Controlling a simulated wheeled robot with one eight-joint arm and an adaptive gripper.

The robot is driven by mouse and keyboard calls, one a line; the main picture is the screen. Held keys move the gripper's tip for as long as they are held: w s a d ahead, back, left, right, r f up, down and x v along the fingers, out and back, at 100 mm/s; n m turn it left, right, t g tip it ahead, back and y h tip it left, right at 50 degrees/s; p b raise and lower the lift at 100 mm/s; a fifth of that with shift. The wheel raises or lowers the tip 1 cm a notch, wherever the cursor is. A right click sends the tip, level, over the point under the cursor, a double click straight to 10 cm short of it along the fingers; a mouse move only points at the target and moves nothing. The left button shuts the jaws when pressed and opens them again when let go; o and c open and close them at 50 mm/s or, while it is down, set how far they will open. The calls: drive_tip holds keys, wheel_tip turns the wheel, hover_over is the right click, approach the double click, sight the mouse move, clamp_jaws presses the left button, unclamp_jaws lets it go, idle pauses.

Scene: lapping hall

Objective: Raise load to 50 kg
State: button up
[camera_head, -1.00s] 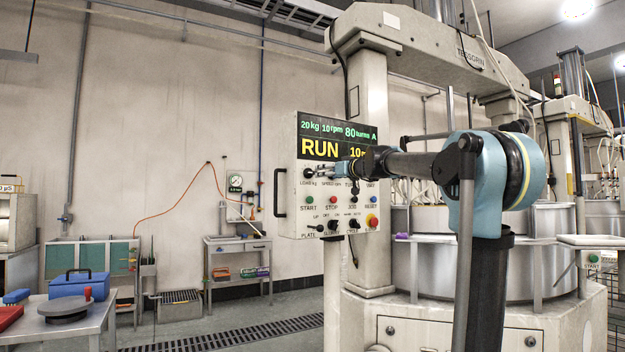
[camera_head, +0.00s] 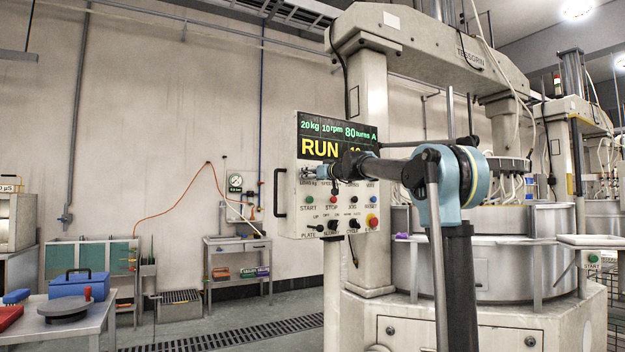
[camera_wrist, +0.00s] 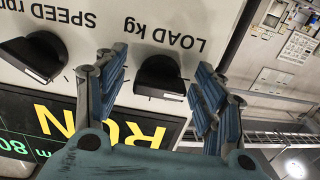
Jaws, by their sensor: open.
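The control panel (camera_head: 287,150) stands at the left front of the machine. Its display (camera_head: 323,125) reads 20 kg, 10 rpm, 80 turns A and RUN. The black LOAD kg knob (camera_wrist: 160,78) shows upside down in the wrist view, with its label beyond it. My gripper (camera_wrist: 161,62) is open, with one blue-padded finger on each side of this knob. Gaps show between knob and fingers; whether anything touches is unclear. In the head view my gripper (camera_head: 333,172) is in front of the upper knob row and partly hides it.
The SPEED rpm knob (camera_wrist: 35,56) sits beside the LOAD knob, close to one finger. START (camera_head: 310,200) and STOP (camera_head: 333,200) buttons lie below. A table with a blue toolbox (camera_head: 80,284) stands at left.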

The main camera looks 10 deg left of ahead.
drive_tip(key=shift+c, duration=0.5)
drive_tip(key=c, duration=1)
drive_tip(key=shift+o, duration=0.2)
drive_tip(key=shift+m, duration=0.3)
drive_tip(key=m, duration=0.3)
drive_tip(key=shift+m, duration=0.3)
drive_tip(key=m, duration=0.4)
drive_tip(key=shift+r, duration=0.1)
drive_tip(key=m, duration=0.5)
drive_tip(key=shift+s, duration=0.1)
drive_tip(key=shift+r+m, duration=0.1)
drive_tip(key=shift+m, duration=2.2)
